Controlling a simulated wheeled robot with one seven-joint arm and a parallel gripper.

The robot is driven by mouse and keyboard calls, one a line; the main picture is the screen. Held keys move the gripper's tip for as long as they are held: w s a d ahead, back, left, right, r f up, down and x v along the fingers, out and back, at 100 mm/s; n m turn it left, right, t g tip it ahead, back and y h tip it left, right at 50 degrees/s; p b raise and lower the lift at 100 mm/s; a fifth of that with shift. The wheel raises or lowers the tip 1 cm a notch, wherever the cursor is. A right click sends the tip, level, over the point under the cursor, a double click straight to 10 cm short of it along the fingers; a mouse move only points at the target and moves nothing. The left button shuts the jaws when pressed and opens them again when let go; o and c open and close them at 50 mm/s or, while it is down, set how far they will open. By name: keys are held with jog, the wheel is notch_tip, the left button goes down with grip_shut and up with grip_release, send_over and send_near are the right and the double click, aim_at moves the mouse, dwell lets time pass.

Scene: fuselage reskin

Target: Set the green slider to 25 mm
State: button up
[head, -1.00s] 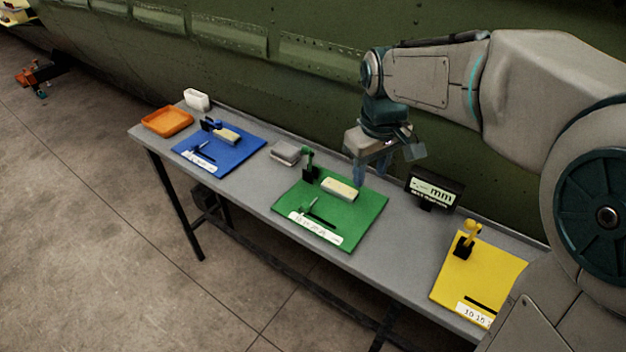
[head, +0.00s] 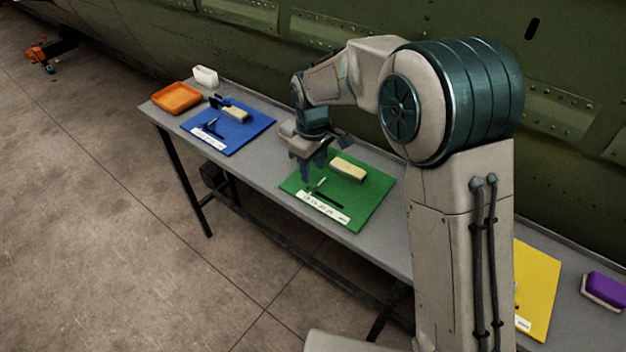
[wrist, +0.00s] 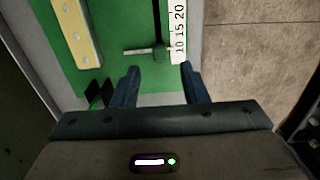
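The green board (head: 375,205) lies on the bench, with a dark slot and a white number strip (head: 322,208). The green slider (head: 319,185) stands in the slot. In the wrist view the slider (wrist: 160,52) has a pale pin pointing left and sits beside the strip (wrist: 179,30), near the printed 10; its exact reading cannot be told. My gripper (head: 308,172) is over the slot's left end. In the wrist view my gripper (wrist: 160,76) is open, its fingers apart and empty, with the slider just beyond the fingertips, between their lines.
A cream block (head: 348,169) is fixed on the green board. A black part (wrist: 98,94) shows left of my fingers. A blue board (head: 235,130), orange tray (head: 176,98) and white cup (head: 205,76) stand left; a yellow board (head: 540,285) and purple block (head: 604,290) right.

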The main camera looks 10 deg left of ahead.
aim_at(313, 184)
notch_tip(313, 184, down, 6)
jog(key=shift+r, duration=0.15)
